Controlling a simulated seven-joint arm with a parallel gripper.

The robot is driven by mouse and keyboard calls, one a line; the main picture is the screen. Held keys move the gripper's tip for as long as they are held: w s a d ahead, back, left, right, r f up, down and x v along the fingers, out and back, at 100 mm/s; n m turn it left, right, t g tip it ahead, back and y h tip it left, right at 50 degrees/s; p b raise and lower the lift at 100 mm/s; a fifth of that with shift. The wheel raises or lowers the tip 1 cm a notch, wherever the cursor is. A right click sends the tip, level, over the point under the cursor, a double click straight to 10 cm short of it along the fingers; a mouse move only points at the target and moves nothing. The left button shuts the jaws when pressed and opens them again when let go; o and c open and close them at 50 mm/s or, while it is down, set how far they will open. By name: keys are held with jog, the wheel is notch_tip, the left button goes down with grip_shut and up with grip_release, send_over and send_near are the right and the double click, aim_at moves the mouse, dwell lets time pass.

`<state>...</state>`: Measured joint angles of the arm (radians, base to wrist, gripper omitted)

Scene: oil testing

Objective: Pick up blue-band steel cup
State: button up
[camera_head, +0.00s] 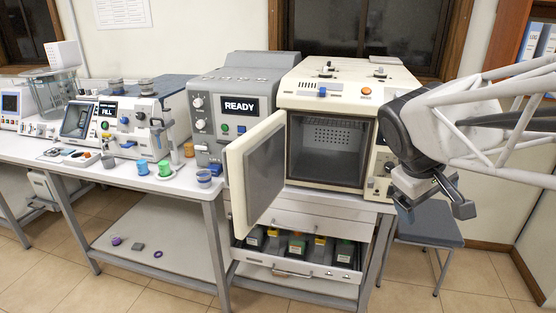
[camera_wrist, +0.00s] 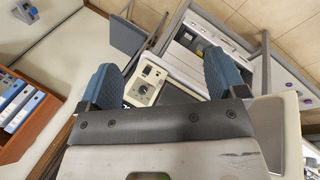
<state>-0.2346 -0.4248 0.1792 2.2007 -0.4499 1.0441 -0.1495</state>
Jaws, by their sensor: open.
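A small steel-grey cup with what looks like a blue band (camera_head: 204,178) stands at the front edge of the bench, left of the open oven door. The band is small and hard to make out. My gripper (camera_head: 434,208) is open and empty at the right, in front of the oven's right side and above a stool, far from the cup. In the wrist view my gripper (camera_wrist: 162,78) shows two blue-grey fingers spread apart with nothing between them. The cup is not seen in the wrist view.
The open oven door (camera_head: 256,172) stands out between my gripper and the cup. An open drawer (camera_head: 300,262) with several coloured items is below the oven. A blue cup (camera_head: 142,168) and a green cup (camera_head: 164,169) stand left of the steel cup. A stool (camera_head: 428,222) is at right.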

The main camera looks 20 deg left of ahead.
jog(key=w+a+r+n+t+h, duration=0.2)
jog(key=w+a+r+n, duration=0.15)
jog(key=w+a, duration=0.5)
jog(key=w+a+r+n+t+h, duration=0.1)
jog(key=w+a+r+n+t, duration=0.2)
jog(key=w+a, duration=0.5)
jog(key=w+a+n+t, duration=0.1)
jog(key=w+a+n, duration=0.1)
jog(key=a, duration=0.6)
jog(key=w+a+r+n+t, duration=0.1)
jog(key=w+a+n, duration=0.2)
jog(key=w+a, duration=0.2)
jog(key=w+a+r+n+t+h, duration=0.1)
jog(key=w+a+n+t, duration=0.1)
jog(key=a, duration=0.8)
jog(key=shift+w+a, duration=0.3)
jog(key=shift+w, duration=0.4)
jog(key=w+a+f+n+t, duration=0.2)
jog(key=a+f+n, duration=0.15)
jog(key=a, duration=0.45)
jog(key=n+y, duration=0.8)
jog(key=n, duration=0.4)
send_near(202, 180)
jog(key=shift+t, duration=0.3)
jog(key=x, duration=0.5)
jog(key=shift+s+a+f, duration=0.1)
jog(key=shift+a+f, duration=0.05)
jog(key=shift+f, duration=0.2)
